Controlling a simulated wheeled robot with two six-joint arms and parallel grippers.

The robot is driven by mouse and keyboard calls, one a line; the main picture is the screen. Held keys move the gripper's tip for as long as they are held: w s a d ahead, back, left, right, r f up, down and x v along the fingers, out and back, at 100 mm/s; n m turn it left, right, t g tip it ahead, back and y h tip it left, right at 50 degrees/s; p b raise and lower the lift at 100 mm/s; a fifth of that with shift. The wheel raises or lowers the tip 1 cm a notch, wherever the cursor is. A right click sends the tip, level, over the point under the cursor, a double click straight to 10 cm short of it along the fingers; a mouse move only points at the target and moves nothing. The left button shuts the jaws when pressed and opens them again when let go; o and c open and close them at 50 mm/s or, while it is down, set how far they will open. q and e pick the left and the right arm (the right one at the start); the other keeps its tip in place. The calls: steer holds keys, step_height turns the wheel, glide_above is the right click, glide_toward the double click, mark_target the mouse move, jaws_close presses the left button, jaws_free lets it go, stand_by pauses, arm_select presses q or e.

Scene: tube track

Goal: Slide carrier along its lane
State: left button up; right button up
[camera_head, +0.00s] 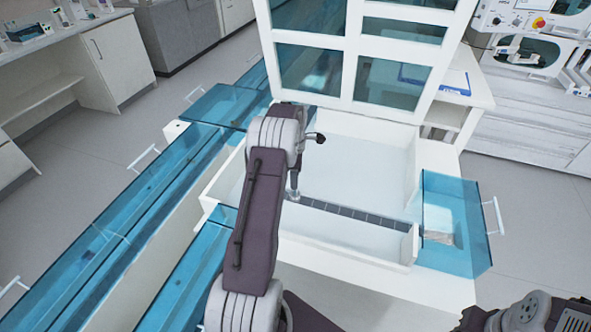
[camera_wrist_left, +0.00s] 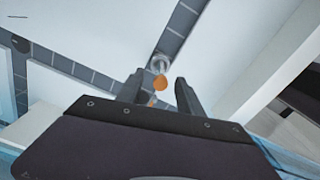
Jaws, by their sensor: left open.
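The carrier (camera_wrist_left: 160,64) looks like a small clear round piece with an orange part below it in the left wrist view. It is on the grey segmented lane (camera_head: 350,212), which crosses the white tray floor in the head view; the lane also shows in the left wrist view (camera_wrist_left: 184,20). My left gripper (camera_wrist_left: 160,84) is open, its two dark fingers on either side of the orange part, with gaps showing. In the head view my left arm hides most of this spot, and the carrier is hard to make out there.
White walls (camera_head: 340,252) edge the tray. A raised hatch with blue panes (camera_head: 308,68) stands behind it. A blue clear box (camera_head: 455,222) with a handle is at the right. Blue covered channels (camera_head: 130,205) run along the left. Part of my right arm shows at bottom right.

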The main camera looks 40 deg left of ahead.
arm_select(q)
step_height(320, 180, down, 5)
steer(key=shift+f, duration=0.2)
jaws_close()
steer(key=shift+w+d+p, duration=0.2)
steer(key=shift+w+d, duration=0.4)
steer(key=shift+d, duration=1.3)
steer(key=shift+w+d+p, duration=0.25)
steer(key=shift+w+d, duration=0.3)
steer(key=shift+d, duration=1.3)
steer(key=shift+w+d+p, duration=0.2)
steer(key=shift+w+d, duration=0.4)
steer(key=shift+d, duration=1.3)
steer(key=shift+w+d, duration=0.45)
steer(key=shift+d, duration=0.95)
steer(key=shift+w+d, duration=0.45)
steer(key=shift+d, duration=1)
steer(key=shift+w+d, duration=0.45)
steer(key=shift+d, duration=0.95)
jaws_free()
steer(key=shift+r, duration=0.1)
